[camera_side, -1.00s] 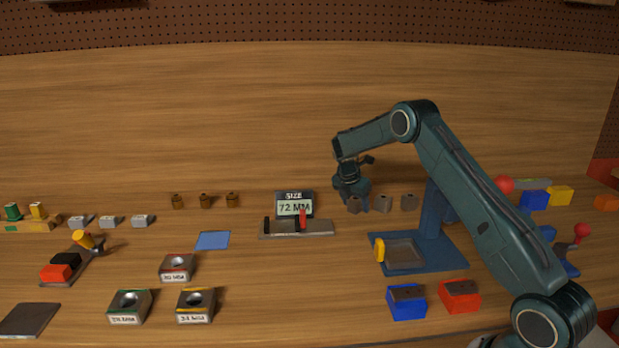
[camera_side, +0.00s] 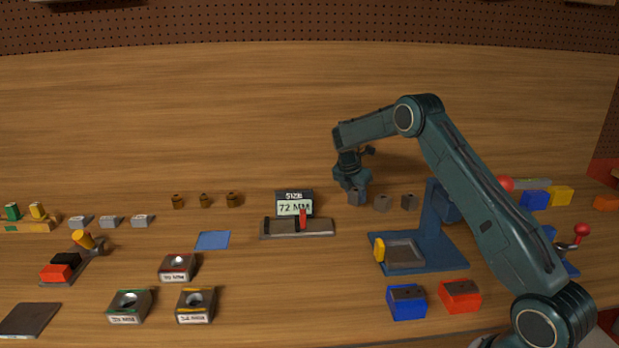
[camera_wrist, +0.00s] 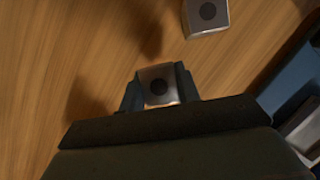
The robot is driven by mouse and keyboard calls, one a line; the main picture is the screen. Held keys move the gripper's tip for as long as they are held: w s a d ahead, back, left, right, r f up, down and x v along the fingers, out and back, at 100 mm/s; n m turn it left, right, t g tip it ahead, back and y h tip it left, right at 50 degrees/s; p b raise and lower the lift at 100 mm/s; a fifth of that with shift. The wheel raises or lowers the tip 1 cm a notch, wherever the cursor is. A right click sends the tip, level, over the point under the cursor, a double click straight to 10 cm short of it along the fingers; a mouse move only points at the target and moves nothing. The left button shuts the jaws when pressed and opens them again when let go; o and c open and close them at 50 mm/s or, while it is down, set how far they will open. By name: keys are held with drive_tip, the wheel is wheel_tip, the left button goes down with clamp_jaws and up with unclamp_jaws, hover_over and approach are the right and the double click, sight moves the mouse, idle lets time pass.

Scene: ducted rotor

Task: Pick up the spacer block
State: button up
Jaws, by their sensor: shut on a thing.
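My gripper (camera_side: 357,199) is shut on a grey spacer block (camera_side: 357,197) at the left end of a short row, in the middle right of the side view. In the wrist view the held block (camera_wrist: 158,88) shows a square top with a dark round spot, with one finger against each side. The block appears to be just above the table; the exact gap is hard to tell. A second grey block (camera_side: 381,204) stands apart to its right, and it also shows in the wrist view (camera_wrist: 207,14). A third grey block (camera_side: 409,201) is farther right.
A blue stand (camera_side: 425,245) with a tray and upright column is in front and to the right. The size display (camera_side: 294,207) and a grey slide gauge (camera_side: 315,229) are to the left. The table behind is clear.

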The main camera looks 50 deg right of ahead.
sight(354, 191)
drive_tip(key=shift+r, duration=3.55)
